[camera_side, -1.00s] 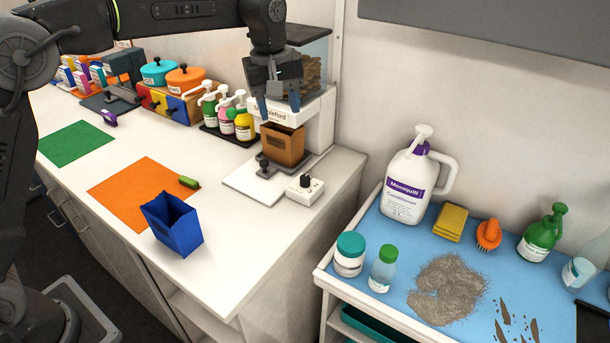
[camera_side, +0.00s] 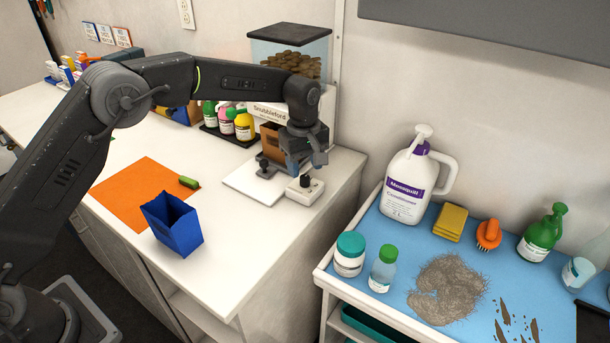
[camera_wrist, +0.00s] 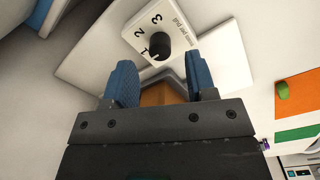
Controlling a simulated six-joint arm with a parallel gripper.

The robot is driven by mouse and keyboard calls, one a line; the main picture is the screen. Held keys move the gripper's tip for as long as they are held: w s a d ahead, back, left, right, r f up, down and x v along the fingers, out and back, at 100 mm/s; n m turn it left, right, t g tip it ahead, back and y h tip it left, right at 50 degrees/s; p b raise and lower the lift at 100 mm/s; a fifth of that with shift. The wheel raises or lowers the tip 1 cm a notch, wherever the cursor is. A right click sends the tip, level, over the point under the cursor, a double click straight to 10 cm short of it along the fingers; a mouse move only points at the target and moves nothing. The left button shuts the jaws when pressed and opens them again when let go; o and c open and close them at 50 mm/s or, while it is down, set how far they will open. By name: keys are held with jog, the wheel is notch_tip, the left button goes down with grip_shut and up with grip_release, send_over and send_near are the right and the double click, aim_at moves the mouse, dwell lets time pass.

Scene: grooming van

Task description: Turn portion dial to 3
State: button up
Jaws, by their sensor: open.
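The portion dial is a black knob (camera_wrist: 159,45) on a small white box (camera_side: 304,192) at the counter's right end. In the wrist view the box carries the numbers 1, 2 and 3, and the knob's pointer appears to be at or near 1. My gripper (camera_side: 307,172) is open, just above and behind the knob. In the wrist view its two blue fingers (camera_wrist: 160,83) are spread, with the knob beyond them and apart from them.
A blue open bin (camera_side: 175,228) stands on the counter near an orange mat (camera_side: 135,190) with a green object (camera_side: 189,182). Pump bottles (camera_side: 243,125) stand left of the dispenser. A white jug (camera_side: 408,180) stands on the blue-topped cart at right.

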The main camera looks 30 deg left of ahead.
aim_at(305, 177)
jog(key=shift+f, duration=1.8)
jog(key=shift+c, duration=0.4)
jog(key=c, duration=0.8)
jog(key=shift+c, duration=0.2)
jog(key=m, duration=1.1)
jog(key=shift+w+r+m, duration=0.1)
jog(key=shift+m, duration=0.3)
